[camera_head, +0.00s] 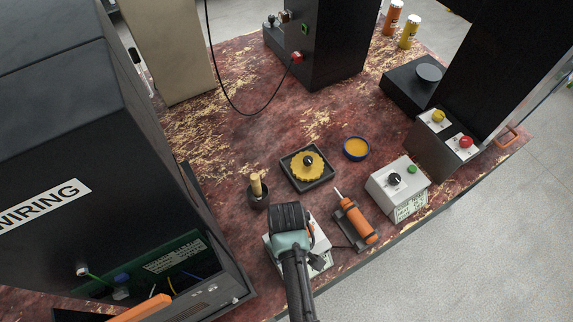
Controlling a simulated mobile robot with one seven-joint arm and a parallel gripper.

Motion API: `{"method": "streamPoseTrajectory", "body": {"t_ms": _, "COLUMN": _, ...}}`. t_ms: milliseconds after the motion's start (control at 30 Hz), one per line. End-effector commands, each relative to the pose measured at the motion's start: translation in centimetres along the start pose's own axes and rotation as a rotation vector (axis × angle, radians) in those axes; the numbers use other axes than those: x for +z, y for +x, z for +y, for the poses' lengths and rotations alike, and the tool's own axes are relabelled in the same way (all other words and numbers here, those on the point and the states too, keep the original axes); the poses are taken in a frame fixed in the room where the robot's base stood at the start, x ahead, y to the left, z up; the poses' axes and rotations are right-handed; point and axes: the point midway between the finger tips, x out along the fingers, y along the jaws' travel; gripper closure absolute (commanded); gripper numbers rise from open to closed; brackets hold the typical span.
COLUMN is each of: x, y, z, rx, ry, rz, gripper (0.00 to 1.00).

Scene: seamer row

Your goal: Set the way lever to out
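My gripper (291,212) is at the lower middle, over a small white box (321,243). My gripper and arm cover most of that box. A bit of orange-red and part of a printed label show at the box's right side. I cannot make out a lever marked as the way lever, nor its position; it may be hidden behind my gripper. The fingertips are not clear from this angle, so I cannot tell whether they are open, shut or touching anything.
Right of my gripper lie an orange tool (357,222) in a cradle and a white control box (396,188) with black knob and green button. Behind are a yellow toothed disc (309,168) in a tray, a dark cup (258,197) and a blue-rimmed dish (356,149). An open wiring cabinet (60,130) stands left.

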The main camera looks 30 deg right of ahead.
Motion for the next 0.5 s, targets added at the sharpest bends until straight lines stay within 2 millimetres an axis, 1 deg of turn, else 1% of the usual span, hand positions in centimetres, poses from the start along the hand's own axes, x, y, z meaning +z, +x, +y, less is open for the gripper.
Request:
{"method": "streamPoseTrajectory", "body": {"t_ms": 267, "x": -0.02, "y": 0.21, "z": 0.02, "rx": 0.000, "ry": 0.000, "rz": 0.001, "gripper": 0.43}}
{"method": "streamPoseTrajectory", "body": {"t_ms": 300, "x": -0.02, "y": 0.20, "z": 0.02, "rx": 0.000, "ry": 0.000, "rz": 0.001, "gripper": 0.45}}
{"method": "streamPoseTrajectory", "body": {"t_ms": 467, "x": -0.02, "y": 0.19, "z": 0.02, "rx": 0.000, "ry": 0.000, "rz": 0.001, "gripper": 0.74}}
{"method": "streamPoseTrajectory", "body": {"t_ms": 500, "x": -0.02, "y": 0.19, "z": 0.02, "rx": 0.000, "ry": 0.000, "rz": 0.001, "gripper": 0.81}}
